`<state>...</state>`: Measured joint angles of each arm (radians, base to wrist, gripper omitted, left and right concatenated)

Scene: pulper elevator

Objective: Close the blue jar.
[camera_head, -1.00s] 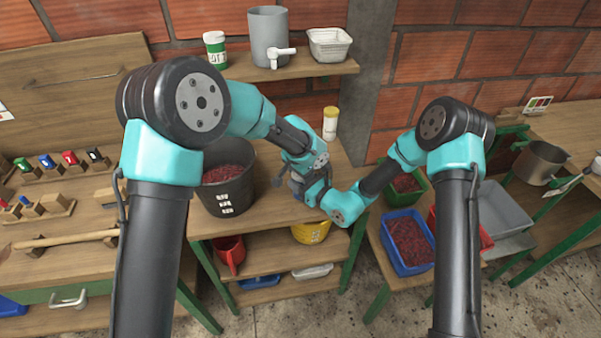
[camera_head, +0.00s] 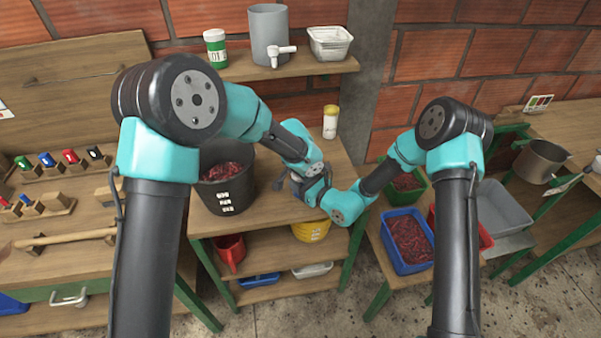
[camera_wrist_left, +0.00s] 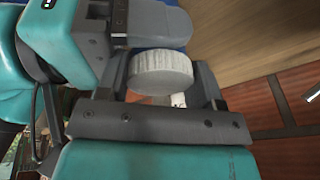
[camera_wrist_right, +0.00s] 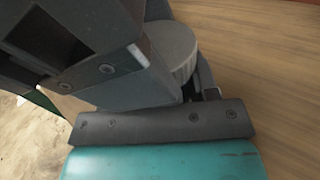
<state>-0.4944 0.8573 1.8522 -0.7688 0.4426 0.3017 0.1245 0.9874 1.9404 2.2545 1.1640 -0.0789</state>
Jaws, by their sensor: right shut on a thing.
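My two grippers meet above the wooden table, beside the dark bucket; my right gripper (camera_head: 288,185) shows small in the head view. A pale, ridge-edged round lid (camera_wrist_left: 160,74) is between my left gripper's fingers in the left wrist view. Whether those fingers press on it is unclear. Bits of blue, seemingly the blue jar (camera_wrist_left: 178,48), show behind the lid. My right gripper is shut on the jar, whose body is mostly hidden by fingers. The lid (camera_wrist_right: 178,45) also shows in the right wrist view, partly behind a left finger. How far it sits on the jar is hidden.
A dark bucket (camera_head: 224,196) of red berries stands left of the grippers. A yellow-capped bottle (camera_head: 330,122) stands behind them by the wall. A shelf above holds a green-labelled jar (camera_head: 215,50), a grey container (camera_head: 268,38) and a white basket (camera_head: 329,44). The table's front edge is close.

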